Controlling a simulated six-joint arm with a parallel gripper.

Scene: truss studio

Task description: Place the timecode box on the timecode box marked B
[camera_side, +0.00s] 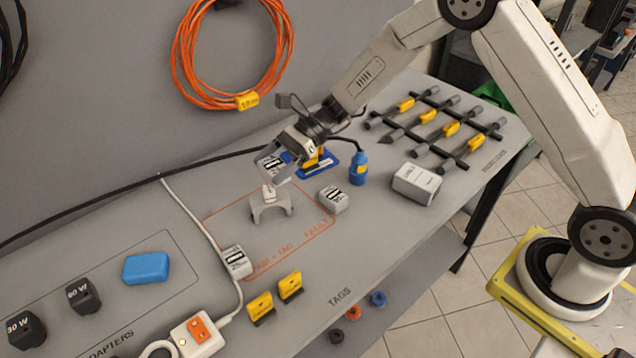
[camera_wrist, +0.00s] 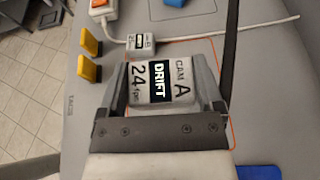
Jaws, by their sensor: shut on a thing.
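My gripper (camera_side: 279,163) is shut on a grey-white timecode box (camera_side: 268,165), held above the table. In the wrist view my gripper (camera_wrist: 168,78) has its fingers at both sides of this box (camera_wrist: 163,82), whose label reads CAM A, DRIFT, 24 fps. A second timecode box (camera_side: 236,262) stands by the white cable at the outline's left corner. It also shows in the wrist view (camera_wrist: 141,44); its label starts with 25, and its letter looks like B but is small. A third similar box (camera_side: 333,200) stands right of the grey arched stand; its letter is unclear.
The grey arched stand (camera_side: 271,208) sits inside the orange outline with a small white piece on top. Yellow tags (camera_side: 261,307) stand at the front edge. A blue bottle (camera_side: 358,167) and a white box (camera_side: 416,183) are at the right. A white cable (camera_side: 190,212) crosses the table.

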